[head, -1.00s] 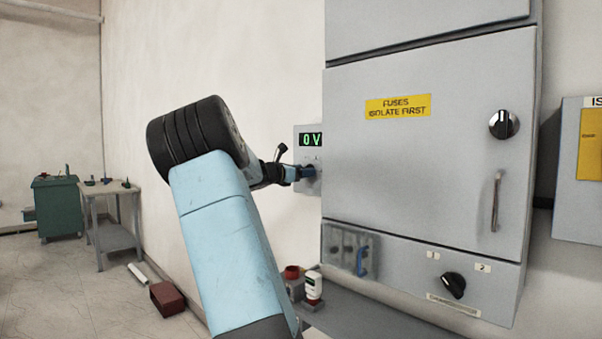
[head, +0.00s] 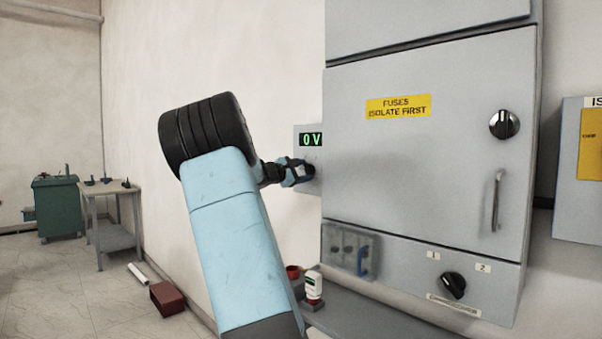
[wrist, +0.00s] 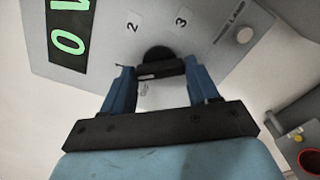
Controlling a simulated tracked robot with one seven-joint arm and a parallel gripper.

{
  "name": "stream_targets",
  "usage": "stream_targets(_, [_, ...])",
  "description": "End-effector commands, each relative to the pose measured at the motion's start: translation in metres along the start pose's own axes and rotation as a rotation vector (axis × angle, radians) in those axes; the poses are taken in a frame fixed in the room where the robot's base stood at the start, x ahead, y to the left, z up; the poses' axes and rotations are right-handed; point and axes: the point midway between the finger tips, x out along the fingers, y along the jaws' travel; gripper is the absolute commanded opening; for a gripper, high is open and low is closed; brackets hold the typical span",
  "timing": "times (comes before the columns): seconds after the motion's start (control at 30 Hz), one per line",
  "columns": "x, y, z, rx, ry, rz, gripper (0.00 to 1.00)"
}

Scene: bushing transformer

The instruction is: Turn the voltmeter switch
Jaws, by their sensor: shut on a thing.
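The voltmeter panel (head: 299,146) is a grey box on the wall, left of the large cabinet. Its display (head: 311,140) reads 0 V in green. The voltmeter switch (wrist: 157,56) is a black knob in the wrist view, with the marks 2 and 3 beside it. My gripper (wrist: 160,74) is at the panel, its blue fingers on both sides of the knob's bar and shut on it. The wrist view is rolled relative to the panel, and the display (wrist: 68,35) appears tilted there. In the head view the gripper (head: 307,171) hides most of the knob.
The grey fuse cabinet (head: 430,160) stands close to the right, with a black knob (head: 504,125) and a handle (head: 496,201). A lamp (wrist: 245,35) is on the voltmeter panel. A shelf below holds a red cup (head: 292,272) and a white device (head: 313,286).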

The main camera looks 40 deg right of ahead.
Motion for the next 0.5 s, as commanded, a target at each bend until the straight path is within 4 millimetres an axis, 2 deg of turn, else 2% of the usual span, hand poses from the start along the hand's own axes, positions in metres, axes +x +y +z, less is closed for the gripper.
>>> stream_targets(0.5, [0.0017,-0.0011,0.0019,0.101,-0.003,-0.002,0.29])
